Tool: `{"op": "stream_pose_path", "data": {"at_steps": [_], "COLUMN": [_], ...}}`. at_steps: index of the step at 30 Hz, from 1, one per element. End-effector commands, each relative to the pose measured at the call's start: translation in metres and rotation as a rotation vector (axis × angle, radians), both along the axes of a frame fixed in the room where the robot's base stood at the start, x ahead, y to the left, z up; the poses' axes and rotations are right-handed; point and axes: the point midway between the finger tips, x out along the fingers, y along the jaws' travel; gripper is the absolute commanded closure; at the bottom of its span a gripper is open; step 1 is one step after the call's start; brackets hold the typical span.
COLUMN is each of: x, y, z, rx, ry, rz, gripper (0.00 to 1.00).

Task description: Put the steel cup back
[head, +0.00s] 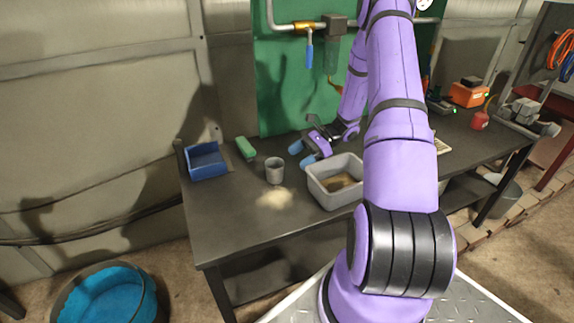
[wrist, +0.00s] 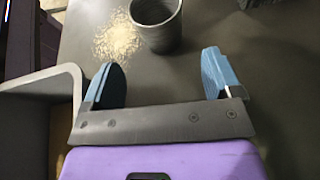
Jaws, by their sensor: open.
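The steel cup (head: 274,171) stands upright on the dark workbench (head: 225,222), left of a grey bin. In the wrist view the cup (wrist: 156,26) is ahead of my gripper (wrist: 162,82), beyond the fingertips and roughly in line with the gap between them. My gripper is open and empty, with two blue fingers spread apart. In the head view my gripper (head: 304,151) is low over the bench, to the right of the cup and behind the bin. The cup's top edge is cut off in the wrist view.
The grey bin (head: 318,190) holds brownish material. A pale granular spill (head: 274,198) lies in front of the cup. A blue tray (head: 207,162) and a green block (head: 245,148) are to the left. A blue-handled valve (head: 309,55) hangs behind. The bench's front left is clear.

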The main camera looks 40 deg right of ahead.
Motion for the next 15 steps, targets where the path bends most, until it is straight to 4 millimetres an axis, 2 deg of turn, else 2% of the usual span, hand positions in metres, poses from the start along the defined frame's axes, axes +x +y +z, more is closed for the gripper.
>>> {"op": "stream_pose_path", "data": {"at_steps": [3, 8, 11, 15], "x": [-0.004, -0.007, -0.006, -0.003], "y": [-0.015, -0.026, -0.024, -0.009], "z": [0.007, 0.012, 0.020, 0.050], "rx": [-0.001, -0.002, -0.018, -0.090], "ry": [-0.002, -0.002, -0.010, -0.046], "rz": [-0.001, 0.001, 0.020, 0.102], "gripper": [0.16, 0.16, 0.16, 0.16]}}
